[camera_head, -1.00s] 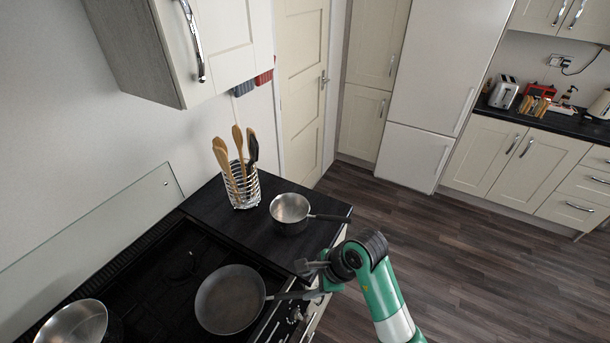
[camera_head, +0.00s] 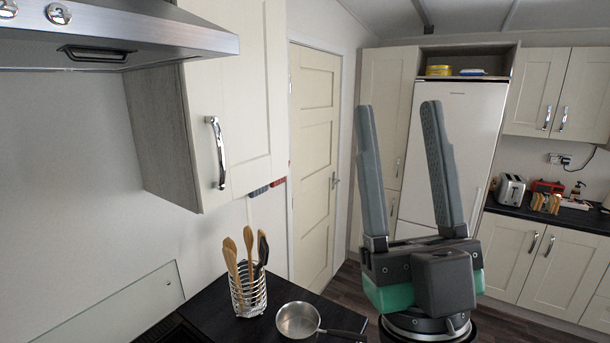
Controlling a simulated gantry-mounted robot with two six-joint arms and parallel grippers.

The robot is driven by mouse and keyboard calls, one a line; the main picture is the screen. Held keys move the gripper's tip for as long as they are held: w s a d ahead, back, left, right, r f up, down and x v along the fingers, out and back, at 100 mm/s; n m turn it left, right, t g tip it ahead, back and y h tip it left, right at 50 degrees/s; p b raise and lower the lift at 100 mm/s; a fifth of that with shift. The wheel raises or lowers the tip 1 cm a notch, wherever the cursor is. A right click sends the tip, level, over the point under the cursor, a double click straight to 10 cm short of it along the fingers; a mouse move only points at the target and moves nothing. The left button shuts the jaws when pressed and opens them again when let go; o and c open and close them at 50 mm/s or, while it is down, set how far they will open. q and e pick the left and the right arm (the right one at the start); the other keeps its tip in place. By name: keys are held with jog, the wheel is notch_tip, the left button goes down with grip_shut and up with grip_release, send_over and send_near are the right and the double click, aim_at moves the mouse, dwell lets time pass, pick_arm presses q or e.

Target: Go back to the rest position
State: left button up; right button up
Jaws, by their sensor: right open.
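My right gripper (camera_head: 402,172) stands upright in front of the fridge and the tall cupboard, its two long grey fingers pointing up. The fingers are wide apart and nothing is between them. My left gripper is not in the picture. A small steel saucepan (camera_head: 297,320) sits on the dark worktop (camera_head: 218,304) at the bottom, its dark handle pointing right toward my right arm. The frying pan is out of view.
A wire utensil holder (camera_head: 249,292) with wooden spoons stands beside the saucepan. A wall cupboard (camera_head: 238,110) and cooker hood (camera_head: 120,35) hang at the left. A door (camera_head: 314,160) and fridge (camera_head: 470,125) are behind. A toaster (camera_head: 511,190) stands on the right counter.

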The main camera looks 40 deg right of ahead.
jog(key=w+a+f+n+y, duration=0.2)
jog(key=w+a+n+y, duration=0.2)
jog(key=y, duration=1.1)
jog(key=shift+w+a+g+y, duration=0.2)
jog(key=shift+a+g+y, duration=0.1)
jog(key=shift+a, duration=0.85)
